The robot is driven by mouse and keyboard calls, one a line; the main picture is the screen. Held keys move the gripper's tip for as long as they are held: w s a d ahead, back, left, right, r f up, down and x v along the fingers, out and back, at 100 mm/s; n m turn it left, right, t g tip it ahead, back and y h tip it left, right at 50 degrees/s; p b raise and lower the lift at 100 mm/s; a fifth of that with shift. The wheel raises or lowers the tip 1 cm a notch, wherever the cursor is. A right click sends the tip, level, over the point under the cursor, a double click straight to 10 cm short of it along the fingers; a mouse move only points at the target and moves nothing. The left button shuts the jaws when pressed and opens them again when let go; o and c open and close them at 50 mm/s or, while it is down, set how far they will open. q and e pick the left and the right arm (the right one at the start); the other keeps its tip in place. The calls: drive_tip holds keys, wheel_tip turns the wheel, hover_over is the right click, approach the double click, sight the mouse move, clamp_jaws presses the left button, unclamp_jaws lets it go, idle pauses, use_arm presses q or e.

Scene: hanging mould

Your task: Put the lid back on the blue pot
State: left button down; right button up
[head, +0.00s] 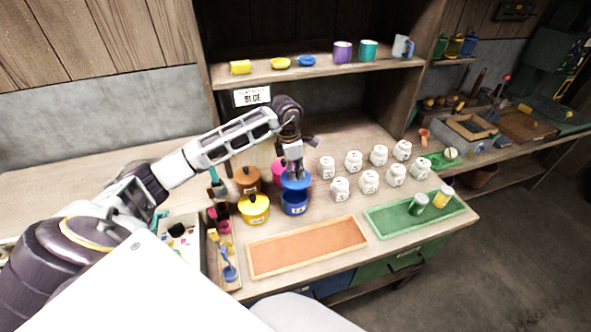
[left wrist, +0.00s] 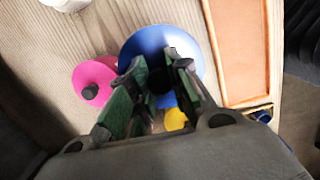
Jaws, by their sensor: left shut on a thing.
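The blue pot (head: 295,207) stands on the bench with a small white label on its front. The blue lid (head: 297,184) is above the pot's mouth; it also shows as a round blue disc in the left wrist view (left wrist: 190,38). My left gripper (head: 294,172) points down and is shut on the lid at its middle, where the fingers (left wrist: 163,88) hide the knob. The lid looks slightly raised, with a dark gap between it and the pot; I cannot tell whether their edges touch. My right gripper is not in view.
A yellow pot (head: 255,212) stands to the left, a brown pot (head: 247,180) behind it. A pink lid (left wrist: 92,82) is close beside the blue one. Several white jars (head: 340,189) stand to the right. An orange tray (head: 307,248) and a green tray (head: 390,224) lie in front.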

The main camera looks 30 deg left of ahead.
sight(295, 184)
use_arm(q)
drive_tip(key=shift+s+m, duration=0.1)
drive_tip(key=shift+m, duration=0.3)
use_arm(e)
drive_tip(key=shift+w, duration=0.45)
use_arm(q)
drive_tip(key=shift+s, duration=0.1)
drive_tip(key=shift+f, duration=0.1)
drive_tip(key=shift+f+b, duration=0.65)
drive_tip(key=shift+f, duration=0.45)
drive_tip(key=shift+f+b, duration=0.35)
drive_tip(key=shift+f, duration=0.4)
drive_tip(key=shift+f+b, duration=0.65)
drive_tip(key=shift+f, duration=0.5)
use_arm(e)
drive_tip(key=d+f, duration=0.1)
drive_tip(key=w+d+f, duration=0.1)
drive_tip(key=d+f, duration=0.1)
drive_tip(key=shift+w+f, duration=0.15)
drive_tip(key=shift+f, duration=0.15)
